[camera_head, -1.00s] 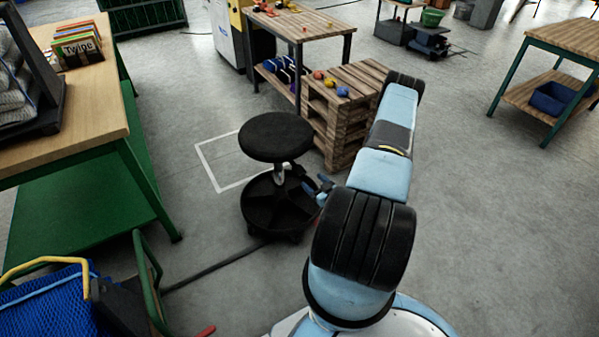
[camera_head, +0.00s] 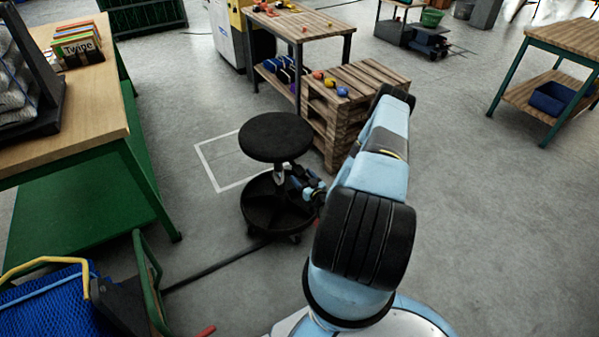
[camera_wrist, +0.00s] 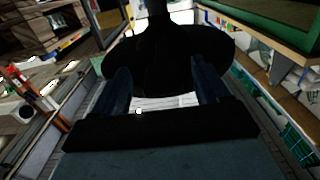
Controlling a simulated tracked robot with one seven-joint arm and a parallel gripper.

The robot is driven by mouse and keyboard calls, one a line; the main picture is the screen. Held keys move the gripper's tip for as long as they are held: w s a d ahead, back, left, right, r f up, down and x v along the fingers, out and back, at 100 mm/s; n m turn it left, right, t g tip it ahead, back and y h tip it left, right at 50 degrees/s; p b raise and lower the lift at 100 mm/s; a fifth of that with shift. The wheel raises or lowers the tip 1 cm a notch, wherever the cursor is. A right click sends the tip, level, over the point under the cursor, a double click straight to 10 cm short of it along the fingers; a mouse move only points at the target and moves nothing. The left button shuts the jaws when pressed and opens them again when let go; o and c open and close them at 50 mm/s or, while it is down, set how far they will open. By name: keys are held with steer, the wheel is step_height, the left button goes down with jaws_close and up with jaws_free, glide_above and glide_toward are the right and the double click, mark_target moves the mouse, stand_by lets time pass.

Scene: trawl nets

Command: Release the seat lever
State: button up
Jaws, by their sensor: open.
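A round stool has a black seat (camera_head: 276,137), a thin column and a dark wheeled base (camera_head: 262,207). I cannot make out a separate seat lever in the head view. My gripper (camera_head: 290,182) is just right of the column, below seat height and above the base. In the wrist view my gripper (camera_wrist: 162,88) is open, with one blue finger on each side. A large dark rounded part of the stool (camera_wrist: 180,48) fills the view beyond the fingers. No lever can be told from that dark shape. I see nothing held between the fingers.
A pallet stack (camera_head: 350,105) stands close behind and right of the stool. A wooden table (camera_head: 310,25) is behind it. A workbench (camera_head: 95,110) is at left, and a blue-net cart (camera_head: 45,300) at lower left. A cable crosses the floor. Floor at right is clear.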

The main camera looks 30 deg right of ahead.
mark_target(298, 170)
steer(key=shift+w, duration=2)
jaws_close()
steer(key=shift+r, duration=0.15)
steer(key=shift+r+g, duration=0.4)
jaws_free()
